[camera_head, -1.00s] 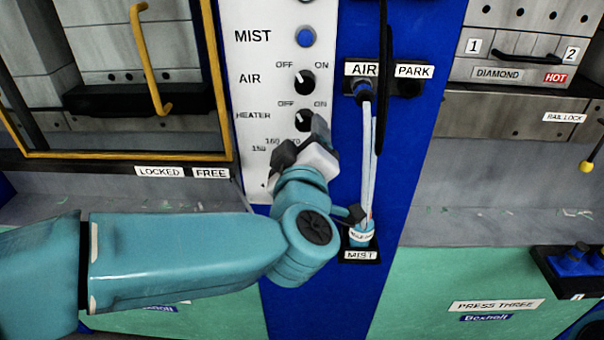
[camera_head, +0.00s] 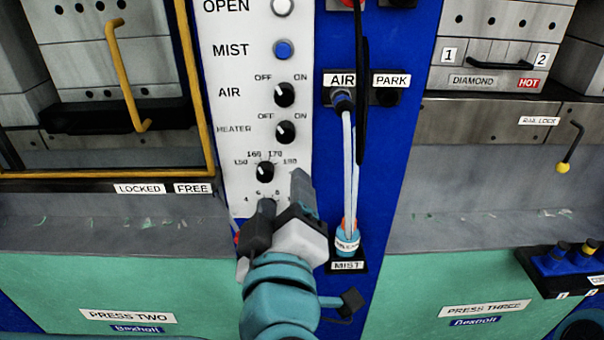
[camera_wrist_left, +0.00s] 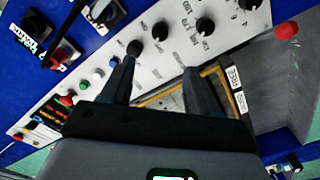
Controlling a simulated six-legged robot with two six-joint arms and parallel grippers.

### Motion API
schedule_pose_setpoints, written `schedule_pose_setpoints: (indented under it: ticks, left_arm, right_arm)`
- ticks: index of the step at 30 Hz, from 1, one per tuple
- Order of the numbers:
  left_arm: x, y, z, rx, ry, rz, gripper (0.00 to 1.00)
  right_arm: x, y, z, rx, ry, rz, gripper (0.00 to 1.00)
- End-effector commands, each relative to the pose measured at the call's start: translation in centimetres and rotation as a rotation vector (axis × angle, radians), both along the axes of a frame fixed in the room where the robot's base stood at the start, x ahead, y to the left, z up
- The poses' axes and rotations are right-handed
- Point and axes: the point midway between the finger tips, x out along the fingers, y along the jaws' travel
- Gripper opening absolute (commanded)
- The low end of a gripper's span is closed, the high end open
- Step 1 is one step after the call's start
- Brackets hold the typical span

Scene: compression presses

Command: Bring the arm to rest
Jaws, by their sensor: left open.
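My left gripper (camera_head: 285,196) is open and empty, its fingers pointing up in front of the lower part of the white control panel (camera_head: 222,110). The fingertips are just below the dial marked 150 to 180 (camera_head: 265,172) and cover part of the scale beneath it. I cannot tell whether they touch the panel. In the left wrist view the two dark fingers (camera_wrist_left: 160,68) stand apart, with a black knob (camera_wrist_left: 134,48) by the tip of the left one. My right gripper is not in view.
The AIR knob (camera_head: 284,94) and HEATER knob (camera_head: 285,131) sit above the dial. Pale hoses (camera_head: 348,170) run down to the MIST socket (camera_head: 346,245), right of my gripper. A yellow-framed door (camera_head: 182,60) is at left, and a yellow-tipped rail lock lever (camera_head: 563,167) at right.

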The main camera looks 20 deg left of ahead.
Motion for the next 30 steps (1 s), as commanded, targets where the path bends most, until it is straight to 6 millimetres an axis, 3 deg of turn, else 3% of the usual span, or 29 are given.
schedule_pose_setpoints:
  ticks: [4,7,10,14,17,18,22,25,27,30]
  left_arm:
    - [1.2,-0.5,-1.0,0.038,0.020,-0.017,0.60]
    - [4.3,-1.6,-4.7,0.134,0.090,-0.079,0.60]
    - [7.6,-2.4,-11.8,0.244,0.236,-0.191,0.60]
    - [8.9,-2.2,-22.7,0.319,0.484,-0.357,0.60]
    - [7.3,-1.3,-31.0,0.321,0.693,-0.482,0.60]
    - [6.0,-0.9,-34.1,0.312,0.779,-0.532,0.60]
    - [0.0,0.1,-42.6,0.235,1.049,-0.694,0.60]
    - [-5.2,0.4,-46.7,0.157,1.216,-0.804,0.60]
    - [-8.2,0.4,-48.4,0.107,1.299,-0.865,0.60]
    - [-11.1,0.3,-49.7,0.058,1.373,-0.924,0.60]
  right_arm:
    - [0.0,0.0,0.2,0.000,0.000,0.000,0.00]
    - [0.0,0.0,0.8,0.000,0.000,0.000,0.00]
    - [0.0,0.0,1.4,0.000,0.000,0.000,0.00]
    - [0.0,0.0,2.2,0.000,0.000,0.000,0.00]
    - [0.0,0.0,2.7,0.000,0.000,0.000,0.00]
    - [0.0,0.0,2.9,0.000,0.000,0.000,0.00]
    - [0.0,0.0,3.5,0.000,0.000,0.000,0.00]
    - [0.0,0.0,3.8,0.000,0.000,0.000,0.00]
    - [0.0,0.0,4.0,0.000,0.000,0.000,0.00]
    - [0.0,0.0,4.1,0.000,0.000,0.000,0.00]
